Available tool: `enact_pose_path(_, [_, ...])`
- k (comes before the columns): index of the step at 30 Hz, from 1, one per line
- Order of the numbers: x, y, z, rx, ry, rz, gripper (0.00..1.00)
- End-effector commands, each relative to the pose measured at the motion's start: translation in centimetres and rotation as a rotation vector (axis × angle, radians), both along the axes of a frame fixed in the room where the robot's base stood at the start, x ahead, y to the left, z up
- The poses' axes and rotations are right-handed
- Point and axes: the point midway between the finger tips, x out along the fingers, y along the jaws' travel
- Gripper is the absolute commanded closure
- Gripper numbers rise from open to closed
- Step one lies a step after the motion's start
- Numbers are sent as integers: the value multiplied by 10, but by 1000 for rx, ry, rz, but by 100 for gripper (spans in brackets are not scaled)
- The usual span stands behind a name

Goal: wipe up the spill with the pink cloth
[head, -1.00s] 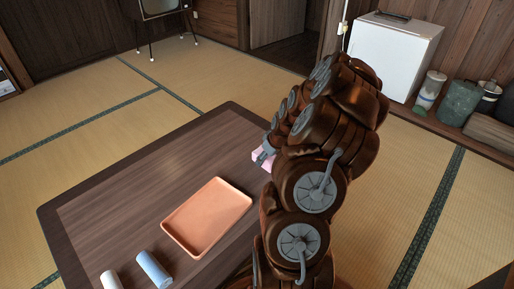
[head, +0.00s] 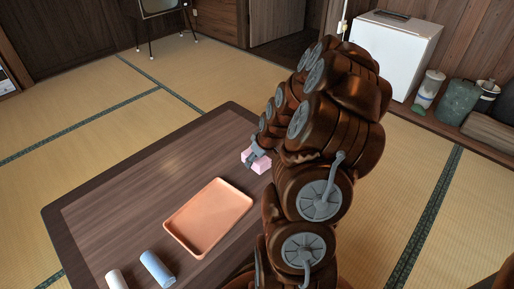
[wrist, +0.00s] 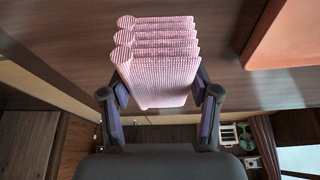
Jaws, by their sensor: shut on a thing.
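The pink cloth (head: 262,165) is folded into a thick pad with several layers. My gripper (head: 255,156) is shut on it, near the table's far right side. In the wrist view the cloth (wrist: 160,65) sits between the two fingers of my gripper (wrist: 160,92), with its folded edges outward. I cannot tell whether the cloth touches the tabletop. No spill can be made out on the visible part of the dark wooden table (head: 130,195). My arm hides the table's right part.
A salmon-coloured tray (head: 208,218) lies on the table, empty; part of it shows in the wrist view (wrist: 262,40). A blue roll (head: 157,269) and a white roll (head: 116,280) lie at the near left. A white fridge (head: 393,52) stands behind.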

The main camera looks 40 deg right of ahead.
Motion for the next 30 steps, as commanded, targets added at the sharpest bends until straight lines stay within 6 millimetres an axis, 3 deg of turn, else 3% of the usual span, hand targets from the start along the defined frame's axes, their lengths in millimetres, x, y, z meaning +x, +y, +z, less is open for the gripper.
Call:
enact_pose_path(12, [2,4,39,0,0,8,71])
enact_pose_path(25, [3,4,41,1,1,9,71])
enact_pose_path(30, [16,16,51,-1,6,17,71])
